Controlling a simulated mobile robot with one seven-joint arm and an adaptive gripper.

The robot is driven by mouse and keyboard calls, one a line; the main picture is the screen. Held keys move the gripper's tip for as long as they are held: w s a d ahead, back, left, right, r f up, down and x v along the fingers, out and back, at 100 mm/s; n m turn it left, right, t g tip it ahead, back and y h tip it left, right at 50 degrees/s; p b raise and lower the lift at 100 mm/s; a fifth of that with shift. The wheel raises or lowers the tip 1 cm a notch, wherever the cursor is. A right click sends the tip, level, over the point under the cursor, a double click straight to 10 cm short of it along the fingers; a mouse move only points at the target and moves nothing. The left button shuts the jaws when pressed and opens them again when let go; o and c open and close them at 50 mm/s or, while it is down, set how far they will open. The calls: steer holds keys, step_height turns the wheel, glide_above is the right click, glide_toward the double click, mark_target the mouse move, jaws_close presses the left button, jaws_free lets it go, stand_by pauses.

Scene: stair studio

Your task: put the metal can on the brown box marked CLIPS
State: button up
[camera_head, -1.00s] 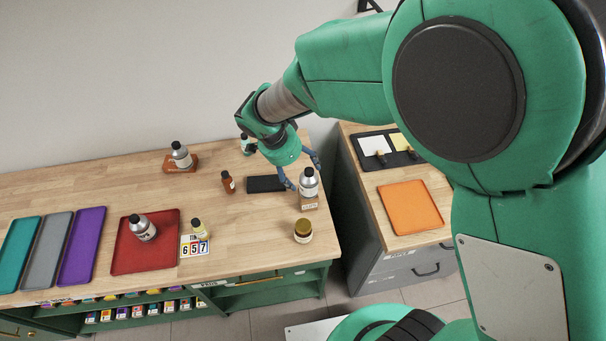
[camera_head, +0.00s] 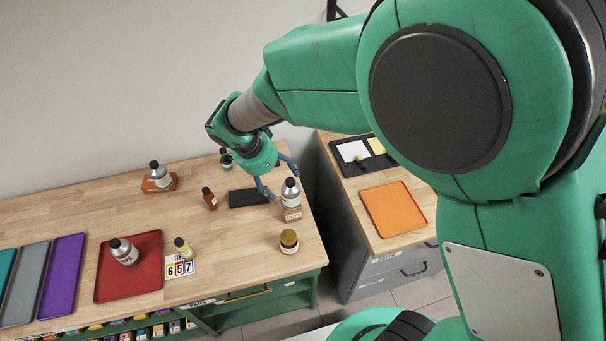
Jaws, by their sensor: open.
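A metal can (camera_head: 291,192) with a dark cap and pale label stands upright on a small brown box (camera_head: 292,214) near the right end of the wooden bench. The box's front label is small but seems to read CLIPS. My gripper (camera_head: 283,184) is open, with its blue fingers just behind and to the left of the can. One fingertip is close to the can's left side, the other behind its top; I cannot tell whether either touches it.
A dark flat pad (camera_head: 243,199), a brown bottle (camera_head: 209,199) and a jar (camera_head: 289,241) are nearby. A gap separates the bench from the grey cabinet (camera_head: 385,274).

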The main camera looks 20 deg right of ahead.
steer(key=shift+r, duration=0.1)
steer(key=s+d+r+n+t+y, duration=0.1)
steer(key=s+d+r+n, duration=0.25)
steer(key=r, duration=0.45)
steer(key=s+d+r+n+y, duration=0.1)
steer(key=s+d+r+n, duration=0.1)
steer(key=s+d+r, duration=0.45)
steer(key=s+d+r+n+t+y, duration=0.1)
steer(key=s+r+n+t, duration=0.1)
steer(key=s+r+n, duration=0.5)
steer(key=s+r, duration=0.2)
steer(key=s, duration=0.4)
steer(key=shift+s+d+r+n+t+y, duration=0.25)
steer(key=shift+d+n+t+y, duration=0.1)
steer(key=shift+t+y, duration=0.05)
steer(key=shift+f, duration=0.1)
step_height(320, 180, down, 4)
steer(key=b, duration=0.4)
steer(key=shift+f, duration=0.1)
